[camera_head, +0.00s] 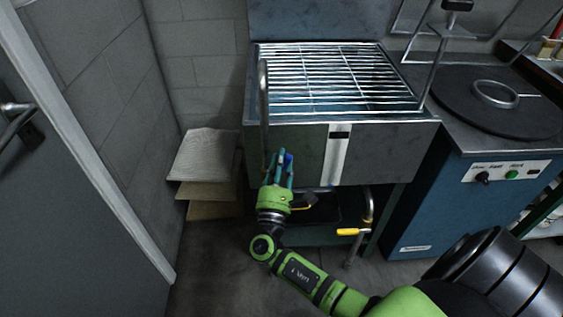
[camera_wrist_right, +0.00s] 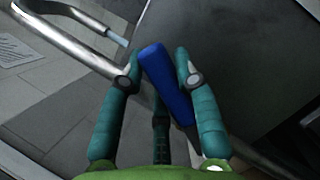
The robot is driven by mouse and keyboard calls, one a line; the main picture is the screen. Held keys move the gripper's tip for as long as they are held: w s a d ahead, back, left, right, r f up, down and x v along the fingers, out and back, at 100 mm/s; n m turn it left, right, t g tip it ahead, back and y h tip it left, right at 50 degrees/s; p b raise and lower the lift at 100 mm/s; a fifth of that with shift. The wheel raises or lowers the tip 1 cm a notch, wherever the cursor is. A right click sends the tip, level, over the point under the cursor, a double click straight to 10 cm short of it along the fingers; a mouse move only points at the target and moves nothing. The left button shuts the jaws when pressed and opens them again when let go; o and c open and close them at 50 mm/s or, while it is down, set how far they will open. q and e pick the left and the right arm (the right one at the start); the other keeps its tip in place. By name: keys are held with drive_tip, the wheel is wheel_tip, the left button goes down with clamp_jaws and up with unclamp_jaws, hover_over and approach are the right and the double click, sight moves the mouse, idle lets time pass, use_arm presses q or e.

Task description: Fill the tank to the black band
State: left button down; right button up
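The tank (camera_head: 390,150) is a grey metal box with a wire grid (camera_head: 335,80) on top. A pale upright strip (camera_head: 335,165) on its front carries the black band (camera_head: 340,135); I cannot make out a water level. A bent metal pipe (camera_head: 264,100) rises at the tank's left front. My right gripper (camera_head: 282,158) is at the front left of the tank. In the right wrist view, its fingers (camera_wrist_right: 159,75) close on both sides of a blue handle (camera_wrist_right: 165,85), which slants across the palm. My left gripper is out of view.
A yellow-handled valve (camera_head: 347,232) sits on a pipe below the tank. A blue cabinet (camera_head: 425,215) with a round black plate (camera_head: 465,110) and knobs stands at right. Stacked boards (camera_head: 207,160) lean by the left wall. A door (camera_head: 60,200) is far left.

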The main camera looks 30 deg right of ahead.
drive_tip(key=o, duration=0.4)
drive_tip(key=shift+r, duration=0.15)
drive_tip(key=shift+o, duration=0.2)
drive_tip(key=shift+a+f, duration=0.15)
drive_tip(key=shift+f, duration=0.05)
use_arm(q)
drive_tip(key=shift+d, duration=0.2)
use_arm(e)
drive_tip(key=v, duration=0.7)
drive_tip(key=shift+s, duration=0.25)
drive_tip(key=shift+a, duration=0.1)
